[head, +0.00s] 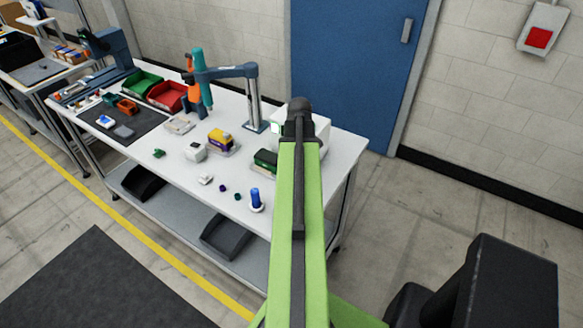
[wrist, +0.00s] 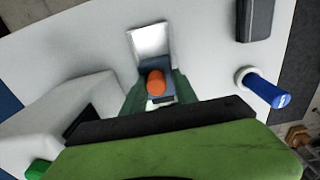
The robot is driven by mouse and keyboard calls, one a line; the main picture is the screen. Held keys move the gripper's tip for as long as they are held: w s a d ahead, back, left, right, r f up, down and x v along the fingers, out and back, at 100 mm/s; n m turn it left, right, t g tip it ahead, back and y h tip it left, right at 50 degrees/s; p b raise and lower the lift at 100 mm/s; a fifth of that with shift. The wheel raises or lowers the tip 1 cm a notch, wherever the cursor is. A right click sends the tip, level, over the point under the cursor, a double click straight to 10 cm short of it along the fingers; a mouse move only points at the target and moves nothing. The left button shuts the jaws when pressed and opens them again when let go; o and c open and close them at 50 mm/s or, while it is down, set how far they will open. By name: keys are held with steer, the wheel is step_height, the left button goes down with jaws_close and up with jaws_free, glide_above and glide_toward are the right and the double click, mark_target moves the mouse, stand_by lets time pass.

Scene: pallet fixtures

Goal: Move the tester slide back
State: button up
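In the wrist view an orange knob (wrist: 156,83) stands on a blue block (wrist: 152,68), which I take for the tester slide. A shiny metal strip (wrist: 150,41) runs from the block toward the top of the view. Dark green sloping parts flank the block; I cannot tell whether they are fingers or the fixture. My gripper (head: 299,108) is at the arm's end over the table's right part in the head view. Its fingers are not clear, and the black and green body across the lower wrist view hides what lies below the knob. The slide is hidden behind my arm in the head view.
A white housing (wrist: 75,108) stands left of the slide. A blue cylinder on a white base (head: 256,200) stands near the front edge of the table (head: 340,165). A green and black device (head: 265,160) sits left of my arm. Bins and small parts fill the left side.

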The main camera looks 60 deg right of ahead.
steer(key=shift+a+f, duration=0.35)
steer(key=shift+f, duration=0.05)
steer(key=w+d+r+p, duration=0.1)
steer(key=p, duration=0.1)
steer(key=shift+r+p, duration=0.25)
steer(key=shift+p, duration=0.05)
steer(key=shift+w+r+p, duration=0.1)
steer(key=shift+r+p, duration=0.3)
steer(key=shift+p, duration=0.05)
steer(key=shift+s+r+p, duration=0.2)
steer(key=shift+r+p, duration=0.7)
steer(key=shift+r, duration=0.15)
step_height(320, 180, up, 3)
steer(key=p, duration=0.3)
steer(key=shift+d+r, duration=0.1)
steer(key=shift+r, duration=0.1)
steer(key=shift+f, duration=0.1)
